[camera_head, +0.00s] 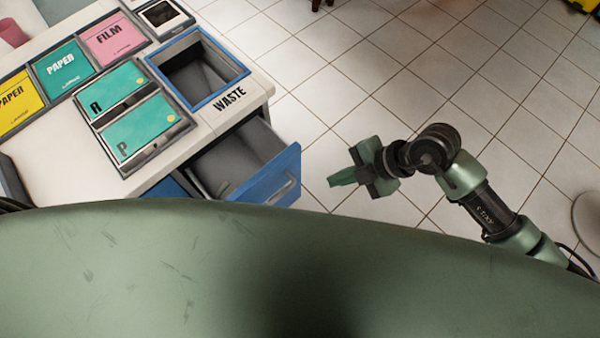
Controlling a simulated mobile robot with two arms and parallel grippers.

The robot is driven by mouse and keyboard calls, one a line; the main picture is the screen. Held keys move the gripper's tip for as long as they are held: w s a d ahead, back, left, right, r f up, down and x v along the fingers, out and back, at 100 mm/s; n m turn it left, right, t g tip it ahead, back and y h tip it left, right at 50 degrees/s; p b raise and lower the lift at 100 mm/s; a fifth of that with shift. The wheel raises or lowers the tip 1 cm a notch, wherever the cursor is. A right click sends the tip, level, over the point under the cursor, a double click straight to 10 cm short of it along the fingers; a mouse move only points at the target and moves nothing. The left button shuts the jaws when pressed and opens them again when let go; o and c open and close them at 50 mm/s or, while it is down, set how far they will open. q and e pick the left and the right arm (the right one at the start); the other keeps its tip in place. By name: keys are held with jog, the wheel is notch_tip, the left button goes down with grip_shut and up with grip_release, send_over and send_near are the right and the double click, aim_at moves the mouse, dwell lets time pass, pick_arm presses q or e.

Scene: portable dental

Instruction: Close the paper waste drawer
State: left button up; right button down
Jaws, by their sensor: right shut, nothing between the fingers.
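The open drawer (240,160) sticks out of the white cabinet's right side, below the counter edge. My right gripper (336,180) is shut and empty. It is to the right of the drawer front, apart from it, with its fingers pointing left toward the front. My left gripper is not in view.
The counter (60,165) holds teal, yellow and pink labelled panels (115,38). My green body hides the lower part of the view, including the cabinet's lower part. The tiled floor (400,50) right of the cabinet is open. A round pale object (587,215) stands at the right edge.

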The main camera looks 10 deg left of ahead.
aim_at(274, 139)
jog(key=a+f, duration=0.2)
jog(key=a, duration=0.1)
jog(key=w+a+f, duration=0.1)
jog(key=a+f, duration=0.2)
jog(key=w+a+f, duration=0.1)
jog(key=a+f, duration=0.1)
jog(key=a, duration=0.1)
jog(key=shift+w+f, duration=0.25)
jog(key=shift+f, duration=0.1)
jog(key=shift+a, duration=0.1)
jog(key=w+a, duration=0.2)
jog(key=a, duration=0.1)
jog(key=w+a+b, duration=0.1)
jog(key=w+a, duration=0.2)
jog(key=w+a+b, duration=0.1)
jog(key=w+a, duration=0.1)
jog(key=a, duration=0.1)
jog(key=shift+w+a+f, duration=0.1)
jog(key=shift+w+a, duration=0.15)
jog(key=shift+r, duration=0.2)
jog(key=shift+w, duration=0.1)
